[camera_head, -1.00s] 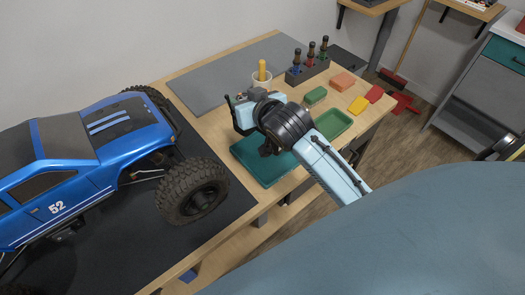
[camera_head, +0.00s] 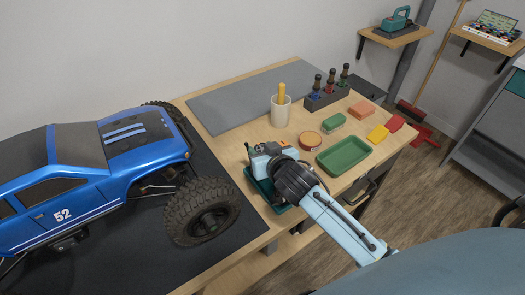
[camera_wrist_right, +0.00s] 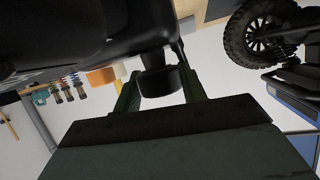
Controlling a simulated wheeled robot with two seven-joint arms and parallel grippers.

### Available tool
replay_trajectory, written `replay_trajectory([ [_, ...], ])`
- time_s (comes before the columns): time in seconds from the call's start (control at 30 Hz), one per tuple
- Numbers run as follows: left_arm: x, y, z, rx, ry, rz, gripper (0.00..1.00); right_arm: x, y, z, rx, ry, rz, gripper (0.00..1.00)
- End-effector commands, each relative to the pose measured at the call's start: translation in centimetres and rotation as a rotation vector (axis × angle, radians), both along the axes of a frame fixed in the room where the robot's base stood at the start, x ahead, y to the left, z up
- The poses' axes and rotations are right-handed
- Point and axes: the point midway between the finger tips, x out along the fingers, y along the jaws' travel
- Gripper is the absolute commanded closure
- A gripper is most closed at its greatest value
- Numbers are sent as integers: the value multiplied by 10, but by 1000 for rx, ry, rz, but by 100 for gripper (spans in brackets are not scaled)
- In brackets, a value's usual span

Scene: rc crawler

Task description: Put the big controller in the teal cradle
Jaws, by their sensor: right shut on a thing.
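My right gripper (camera_head: 264,163) is at the teal cradle (camera_head: 256,186), on the workbench beside the truck's front wheel. My wrist and forearm cover most of the cradle. In the right wrist view, the gripper (camera_wrist_right: 158,86) is shut on a dark knob-like part. It seems to belong to the big controller (camera_wrist_right: 60,35), a dark shape filling the upper left. In the head view the controller is mostly hidden by my wrist, and a short black stick rises at its left. I cannot tell whether the controller touches the cradle. My left gripper is not in view.
A large blue truck (camera_head: 95,185) stands on a dark mat at left. The grey mat (camera_head: 230,108) at the back is bare.

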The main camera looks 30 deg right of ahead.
Motion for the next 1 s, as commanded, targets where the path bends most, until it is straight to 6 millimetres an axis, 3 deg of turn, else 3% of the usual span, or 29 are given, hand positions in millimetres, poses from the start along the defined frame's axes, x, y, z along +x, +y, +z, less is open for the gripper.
replay_trajectory([
  [0.27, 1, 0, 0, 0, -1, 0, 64, 1, 0, 0, 0, -4, 0, 100],
  [0.3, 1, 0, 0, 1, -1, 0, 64, 0, 0, -1, 0, -1, -1, 56],
  [0.47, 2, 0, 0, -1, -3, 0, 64, 0, 0, -1, 0, -1, 0, 37],
  [0.8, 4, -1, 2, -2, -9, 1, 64, 0, 0, 4, 0, -3, 0, 37],
  [1.0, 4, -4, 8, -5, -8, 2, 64, -28, 2, 15, 1, 0, -1, 37],
])
